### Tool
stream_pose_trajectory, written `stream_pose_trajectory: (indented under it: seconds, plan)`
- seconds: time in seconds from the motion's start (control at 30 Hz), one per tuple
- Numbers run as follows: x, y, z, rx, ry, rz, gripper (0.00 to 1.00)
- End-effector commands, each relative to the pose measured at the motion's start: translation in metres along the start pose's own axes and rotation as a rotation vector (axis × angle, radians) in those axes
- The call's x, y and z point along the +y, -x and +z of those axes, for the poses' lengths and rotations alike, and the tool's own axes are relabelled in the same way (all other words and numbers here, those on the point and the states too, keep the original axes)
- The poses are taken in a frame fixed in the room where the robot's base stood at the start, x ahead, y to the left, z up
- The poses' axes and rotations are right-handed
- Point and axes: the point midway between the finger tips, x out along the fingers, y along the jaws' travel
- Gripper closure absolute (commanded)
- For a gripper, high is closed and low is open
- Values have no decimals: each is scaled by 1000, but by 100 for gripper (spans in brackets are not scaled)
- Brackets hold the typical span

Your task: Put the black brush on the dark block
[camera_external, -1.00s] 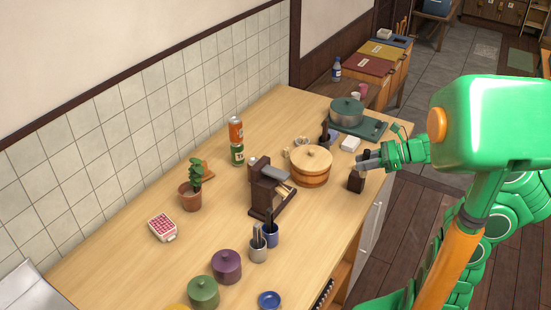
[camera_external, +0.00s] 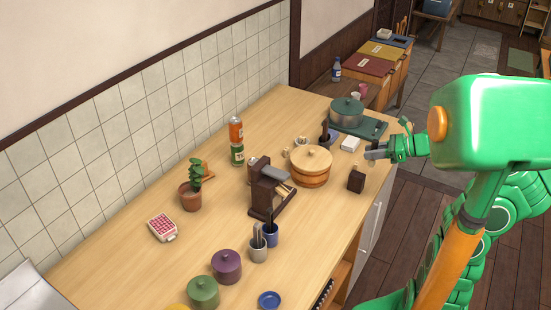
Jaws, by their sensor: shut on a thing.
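The dark block (camera_external: 356,181) is small and stands upright near the right edge of the wooden counter, just right of a round wooden tub. My gripper (camera_external: 375,151) is above and to the right of the block, apart from it, near the counter's edge. It is shut on a small dark thing at its grey fingers, which I take to be the black brush (camera_external: 372,146). The fingers hide most of it, so its shape and tilt cannot be told. Nothing can be seen resting on the block.
The lidded wooden tub (camera_external: 311,167) stands left of the block. A brown stand (camera_external: 268,192) is further left. Counter in front of the block is clear.

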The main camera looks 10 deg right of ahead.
Motion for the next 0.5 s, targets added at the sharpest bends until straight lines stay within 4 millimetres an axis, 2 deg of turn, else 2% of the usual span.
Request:
stream_pose_trajectory:
  seconds: [0.23,0.5]
  plan:
    - [-30,-23,-9,2,-2,2,100]
    - [-52,-44,-32,2,-3,-2,100]
